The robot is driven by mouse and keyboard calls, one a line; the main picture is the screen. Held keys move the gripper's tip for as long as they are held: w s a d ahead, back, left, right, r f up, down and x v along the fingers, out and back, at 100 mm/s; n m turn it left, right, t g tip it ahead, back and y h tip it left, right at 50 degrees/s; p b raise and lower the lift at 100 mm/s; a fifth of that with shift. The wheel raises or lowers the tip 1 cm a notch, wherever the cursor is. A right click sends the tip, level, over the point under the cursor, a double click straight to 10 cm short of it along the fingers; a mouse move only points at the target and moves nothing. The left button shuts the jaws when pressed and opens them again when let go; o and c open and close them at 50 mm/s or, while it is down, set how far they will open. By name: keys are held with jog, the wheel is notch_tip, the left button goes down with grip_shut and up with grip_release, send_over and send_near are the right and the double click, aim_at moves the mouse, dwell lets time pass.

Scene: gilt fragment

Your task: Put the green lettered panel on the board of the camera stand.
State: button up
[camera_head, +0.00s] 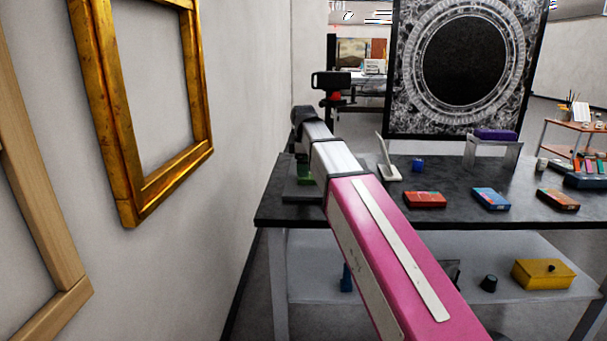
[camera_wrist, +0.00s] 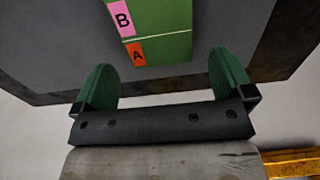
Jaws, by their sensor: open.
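The green lettered panel (camera_wrist: 160,45) shows in the wrist view, with a pink letter B tile and an orange letter A tile. It lies on a grey surface with a dark edge. My gripper (camera_wrist: 164,82) is open, its two green fingers to either side of the panel's near end. I cannot tell whether they touch it. In the head view my arm hides most of the gripper, and a bit of green (camera_head: 305,174) shows beside it at the table's left end. A black upright with a camera-like body (camera_head: 332,82), perhaps the camera stand, rises behind my arm.
The dark table (camera_head: 440,177) holds a red box (camera_head: 425,200), a blue box (camera_head: 491,198) and a white upright piece (camera_head: 388,160). A yellow box (camera_head: 542,274) is on the lower shelf. The wall with a gold frame (camera_head: 112,100) is close on the left.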

notch_tip(320, 180, up, 9)
dwell(0.3)
